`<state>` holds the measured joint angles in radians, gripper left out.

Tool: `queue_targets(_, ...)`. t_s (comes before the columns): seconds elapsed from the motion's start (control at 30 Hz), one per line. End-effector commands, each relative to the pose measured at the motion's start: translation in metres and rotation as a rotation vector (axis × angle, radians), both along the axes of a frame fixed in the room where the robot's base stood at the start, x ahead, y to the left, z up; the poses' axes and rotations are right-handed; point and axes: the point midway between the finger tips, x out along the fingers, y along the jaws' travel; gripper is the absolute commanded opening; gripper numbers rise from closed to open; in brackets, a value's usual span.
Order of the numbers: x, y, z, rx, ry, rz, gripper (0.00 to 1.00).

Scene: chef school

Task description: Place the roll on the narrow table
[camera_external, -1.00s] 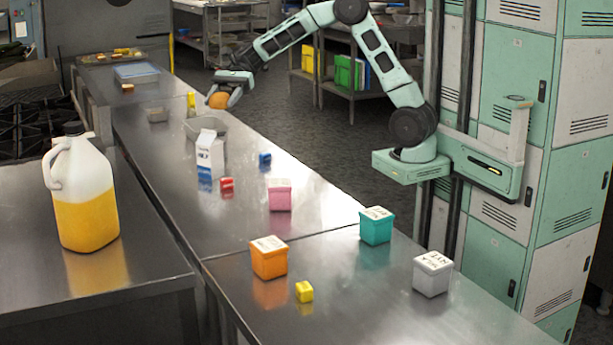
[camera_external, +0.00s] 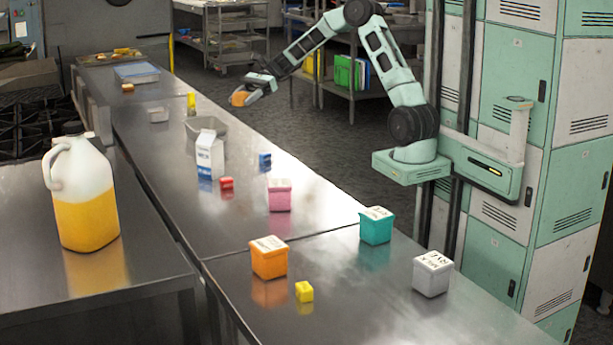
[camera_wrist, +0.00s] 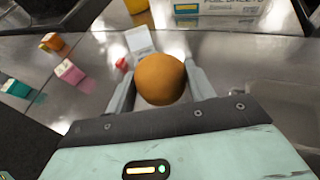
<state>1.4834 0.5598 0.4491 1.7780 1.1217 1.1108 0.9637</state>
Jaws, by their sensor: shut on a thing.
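The roll is a round orange-brown bun (camera_external: 241,98), and it also shows in the wrist view (camera_wrist: 160,78). My gripper (camera_external: 250,93) is shut on the roll and holds it in the air, near the far right edge of the steel table. In the wrist view the two fingers of my gripper (camera_wrist: 160,84) press on either side of the roll. A long steel table (camera_external: 245,180) runs from front to back below. I cannot tell which surface is the narrow table.
On the steel table stand a milk carton (camera_external: 209,155), a grey metal pan (camera_external: 207,127), a pink box (camera_external: 279,195), an orange box (camera_external: 268,260), a teal box (camera_external: 376,226) and a white box (camera_external: 432,275). A juice jug (camera_external: 84,200) stands on the left counter. A shelf (camera_external: 335,88) stands behind my arm.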

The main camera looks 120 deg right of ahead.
Motion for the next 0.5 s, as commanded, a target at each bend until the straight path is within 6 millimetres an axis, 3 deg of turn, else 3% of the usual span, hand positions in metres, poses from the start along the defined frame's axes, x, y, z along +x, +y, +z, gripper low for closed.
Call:
queue_targets(0.1, 0.000, 0.001, -0.031, 0.009, 0.000, 0.002, 0.31)
queue_targets(0.5, 0.001, 0.001, -0.101, 0.007, 0.001, 0.001, 0.31)
